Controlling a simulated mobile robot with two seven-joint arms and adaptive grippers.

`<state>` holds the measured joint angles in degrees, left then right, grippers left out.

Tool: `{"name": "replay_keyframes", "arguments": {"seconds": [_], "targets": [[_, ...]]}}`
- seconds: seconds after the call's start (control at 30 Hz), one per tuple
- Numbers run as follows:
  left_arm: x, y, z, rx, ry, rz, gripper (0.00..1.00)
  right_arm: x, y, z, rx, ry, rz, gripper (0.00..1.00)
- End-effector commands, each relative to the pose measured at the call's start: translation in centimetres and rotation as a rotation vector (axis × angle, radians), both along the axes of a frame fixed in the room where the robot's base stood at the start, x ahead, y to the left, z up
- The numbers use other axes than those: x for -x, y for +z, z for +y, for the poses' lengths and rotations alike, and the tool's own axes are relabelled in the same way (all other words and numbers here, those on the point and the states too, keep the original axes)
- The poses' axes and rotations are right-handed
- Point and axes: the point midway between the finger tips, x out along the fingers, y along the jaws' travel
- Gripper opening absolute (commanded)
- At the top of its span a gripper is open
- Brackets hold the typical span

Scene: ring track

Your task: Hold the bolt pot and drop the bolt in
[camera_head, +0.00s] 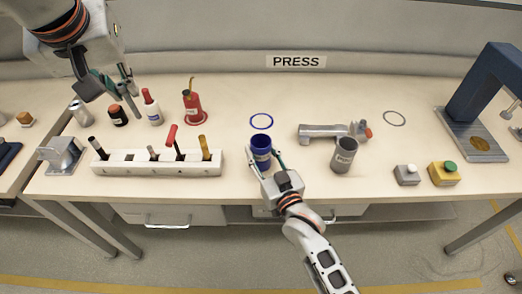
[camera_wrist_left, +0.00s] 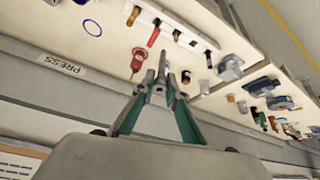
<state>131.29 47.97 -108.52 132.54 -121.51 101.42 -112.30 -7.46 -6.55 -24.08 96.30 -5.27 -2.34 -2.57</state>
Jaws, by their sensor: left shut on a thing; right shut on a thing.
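My left gripper (camera_head: 130,98) is raised at the upper left, over the back of the table. It also shows in the left wrist view (camera_wrist_left: 164,75), where its fingers are close together on a small grey piece (camera_wrist_left: 158,88), seemingly the bolt. The fingers hide most of it. A grey pot (camera_head: 344,155) with a label too small to read stands to the right of the blue pot.
A white rack (camera_head: 157,170) with several tools stands front left. Behind it are a red oil can (camera_head: 193,108), a white bottle (camera_head: 152,108) and a dark jar (camera_head: 117,115). A grey tool (camera_head: 325,131), two button boxes (camera_head: 443,173) and a blue press (camera_head: 482,100) stand to the right.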

Motion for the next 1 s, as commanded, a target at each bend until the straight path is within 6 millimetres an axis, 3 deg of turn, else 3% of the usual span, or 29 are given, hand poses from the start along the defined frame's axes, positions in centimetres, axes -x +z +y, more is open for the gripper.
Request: {"name": "replay_keyframes", "arguments": {"seconds": [0.97,1.0], "targets": [[-0.01,-0.13,0.0,0.0,0.0,0.0,0.0,0.01,-0.44,0.0,0.0,0.0,0.0,0.17],[-0.01,-0.13,0.0,0.0,0.0,0.0,0.0,0.01,-0.44,0.0,0.0,0.0,0.0,0.45]]}}
